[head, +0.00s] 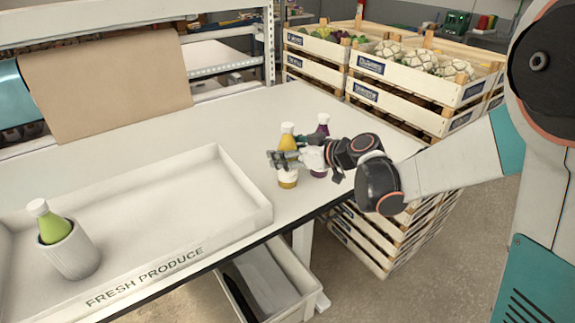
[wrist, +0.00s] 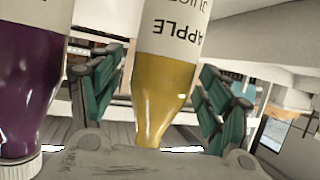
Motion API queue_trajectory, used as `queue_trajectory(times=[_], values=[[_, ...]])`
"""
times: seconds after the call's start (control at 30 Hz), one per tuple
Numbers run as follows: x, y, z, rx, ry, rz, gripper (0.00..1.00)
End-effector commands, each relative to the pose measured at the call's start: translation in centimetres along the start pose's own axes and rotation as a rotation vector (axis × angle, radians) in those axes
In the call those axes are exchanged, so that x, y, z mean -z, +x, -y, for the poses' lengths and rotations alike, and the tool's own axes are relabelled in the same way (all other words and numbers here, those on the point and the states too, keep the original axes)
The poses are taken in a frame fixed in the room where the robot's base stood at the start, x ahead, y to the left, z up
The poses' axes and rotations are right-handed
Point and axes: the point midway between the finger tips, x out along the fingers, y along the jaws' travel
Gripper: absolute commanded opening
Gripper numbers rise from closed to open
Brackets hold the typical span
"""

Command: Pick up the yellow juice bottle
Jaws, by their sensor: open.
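The yellow juice bottle (head: 287,141) with a white cap stands upright near the right end of the white table in the head view. In the wrist view the yellow bottle (wrist: 162,85) appears upside down, its label reading "APPLE", between the two teal fingers. My gripper (head: 284,159) is open around it; the wrist view shows the fingers (wrist: 155,100) apart on either side, with a gap visible at the right finger. A purple bottle (head: 322,124) stands close beside it, partly hidden by my gripper, and fills the left of the wrist view (wrist: 30,80).
A white "FRESH PRODUCE" tray (head: 190,257) lies on the table (head: 215,115) at left, with a green bottle (head: 53,227) in a ribbed cup (head: 72,253). Wooden crates (head: 410,80) of vegetables stand behind at right. A brown paper sheet (head: 105,85) hangs at the back left.

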Motion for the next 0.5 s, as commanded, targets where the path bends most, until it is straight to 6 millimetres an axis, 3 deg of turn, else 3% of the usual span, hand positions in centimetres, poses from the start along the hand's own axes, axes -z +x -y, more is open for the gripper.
queue_trajectory(times=[0.17, 0.43, 0.5], values=[[0.06, -0.04, -0.01, 0.000, 0.000, 0.000, 0.71], [0.05, -0.05, -0.01, 0.000, 0.000, 0.000, 0.10], [0.09, -0.06, -0.01, 0.000, 0.000, 0.000, 0.08]])
